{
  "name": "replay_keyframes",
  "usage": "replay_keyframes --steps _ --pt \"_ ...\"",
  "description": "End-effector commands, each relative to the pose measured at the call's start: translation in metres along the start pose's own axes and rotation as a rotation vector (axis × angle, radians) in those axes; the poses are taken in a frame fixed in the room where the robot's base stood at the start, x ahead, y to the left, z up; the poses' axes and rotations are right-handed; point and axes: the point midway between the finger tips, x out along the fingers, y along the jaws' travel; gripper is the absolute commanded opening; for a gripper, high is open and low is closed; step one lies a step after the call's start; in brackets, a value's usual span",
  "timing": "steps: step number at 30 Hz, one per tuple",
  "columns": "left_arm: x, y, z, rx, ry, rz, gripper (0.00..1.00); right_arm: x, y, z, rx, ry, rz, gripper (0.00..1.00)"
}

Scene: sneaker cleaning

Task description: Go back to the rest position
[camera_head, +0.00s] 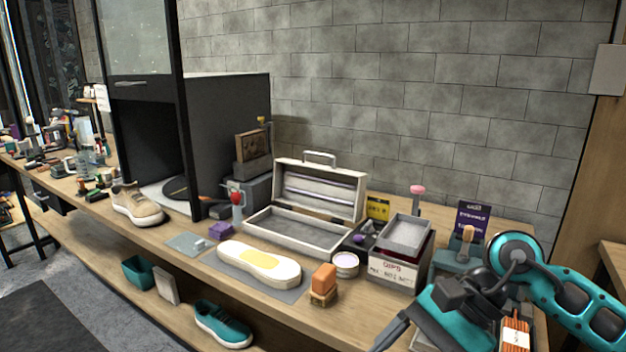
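My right arm comes in from the right, and its gripper (398,328) is low at the front right of the bench. The view does not show clearly whether its fingers are apart or closed, and I see no object clearly held. My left gripper is not in view. A beige sneaker (137,204) stands at the left in front of the dark cabinet. A white sole form with a yellow patch (259,262) lies on a grey mat (290,293) at the bench's front. A teal sneaker (222,324) is on the lower shelf.
An open white case (300,232) stands mid-bench. A box with a grey tray (403,236), a round tin (345,264) and an orange-topped brush (323,284) are left of my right gripper. A tall dark cabinet (232,110) is behind, at left. A teal bin (138,271) is below.

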Motion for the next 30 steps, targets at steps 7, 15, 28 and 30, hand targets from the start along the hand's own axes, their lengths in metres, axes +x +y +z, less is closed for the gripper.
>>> replay_keyframes --steps 7,15,28,30 --pt "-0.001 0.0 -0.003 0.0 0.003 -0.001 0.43 0.033 -0.046 0.079 0.632 -0.771 -0.282 0.8" --pt "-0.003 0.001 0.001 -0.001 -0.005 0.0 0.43 0.01 -0.066 0.02 1.619 -1.669 -0.402 0.8" --pt "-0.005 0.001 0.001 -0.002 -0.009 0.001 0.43 0.129 0.115 -0.138 -1.482 1.48 0.169 0.8" --pt "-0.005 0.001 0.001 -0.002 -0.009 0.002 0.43 0.144 0.138 -0.14 -1.376 1.39 0.149 0.8"
